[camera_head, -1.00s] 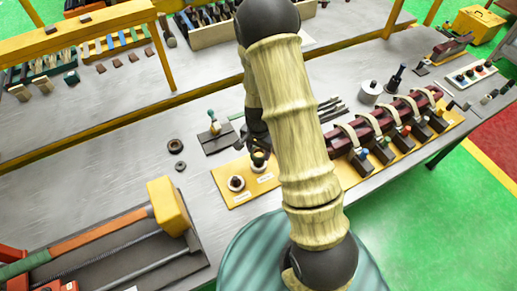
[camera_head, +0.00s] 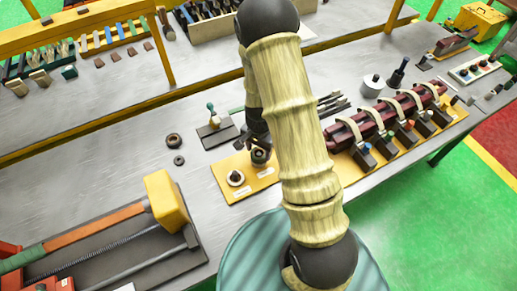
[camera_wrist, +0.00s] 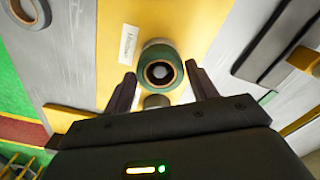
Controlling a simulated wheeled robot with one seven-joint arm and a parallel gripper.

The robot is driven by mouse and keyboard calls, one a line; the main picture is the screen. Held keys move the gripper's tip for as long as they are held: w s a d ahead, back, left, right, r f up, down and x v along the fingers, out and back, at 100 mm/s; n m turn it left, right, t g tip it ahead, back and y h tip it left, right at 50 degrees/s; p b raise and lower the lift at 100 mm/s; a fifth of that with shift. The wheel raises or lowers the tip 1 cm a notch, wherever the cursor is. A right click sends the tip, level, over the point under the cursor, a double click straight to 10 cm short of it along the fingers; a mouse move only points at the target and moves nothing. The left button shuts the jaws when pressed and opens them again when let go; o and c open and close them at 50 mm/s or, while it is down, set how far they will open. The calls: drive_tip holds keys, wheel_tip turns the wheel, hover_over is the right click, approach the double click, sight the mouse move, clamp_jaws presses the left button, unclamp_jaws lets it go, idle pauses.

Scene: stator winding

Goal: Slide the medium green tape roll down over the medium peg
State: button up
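The green tape roll (camera_wrist: 146,58) is below my gripper in the wrist view, with a pale round peg top (camera_wrist: 160,72) showing inside its hole. The roll appears to sit around this peg; how far down it is cannot be told. In the head view the roll (camera_head: 260,157) is on the yellow board (camera_head: 222,168), just under my gripper (camera_head: 258,148). In the wrist view my gripper (camera_wrist: 160,80) has its two fingers spread, one on each side of the roll, with small gaps visible between them and the roll.
Two dark rings (camera_head: 173,140) (camera_head: 179,160) lie on the grey table. A small plate with a green-tipped tool (camera_head: 213,125) is behind the board. A dark red rack with pale straps (camera_head: 375,122) stands to the right.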

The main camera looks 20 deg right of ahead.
drive_tip(key=o, duration=0.3)
drive_tip(key=shift+o, duration=0.2)
wheel_tip(320, 180, up, 17)
drive_tip(key=b, duration=0.1)
drive_tip(key=shift+r+b, duration=0.2)
drive_tip(key=shift+b, duration=0.2)
idle(0.9)
drive_tip(key=s+r+n+t, duration=0.1)
drive_tip(key=s+n+t, duration=0.1)
drive_tip(key=s+n, duration=0.7)
drive_tip(key=shift+s+r+n+t, duration=0.3)
drive_tip(key=shift+s, duration=0.8)
